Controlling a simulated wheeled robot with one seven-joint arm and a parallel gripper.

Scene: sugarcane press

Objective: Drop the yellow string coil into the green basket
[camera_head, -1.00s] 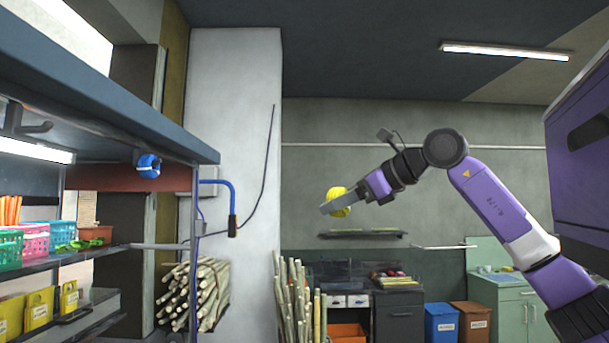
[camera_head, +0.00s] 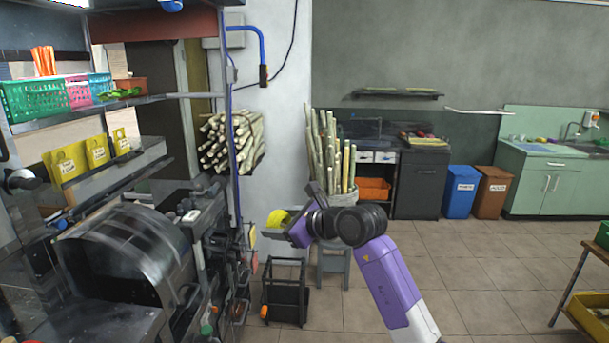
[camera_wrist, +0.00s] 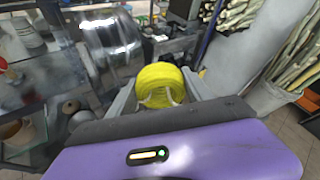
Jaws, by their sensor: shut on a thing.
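A green basket (camera_head: 35,99) stands on the upper shelf at the left in the head view, well left of and above my gripper. Its inside is hidden from this angle.
A pink basket (camera_head: 80,94) and a blue one stand right of the green basket. A machine with a clear curved cover (camera_head: 125,245) fills the lower left. Another green container (camera_head: 603,236) shows at the right edge.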

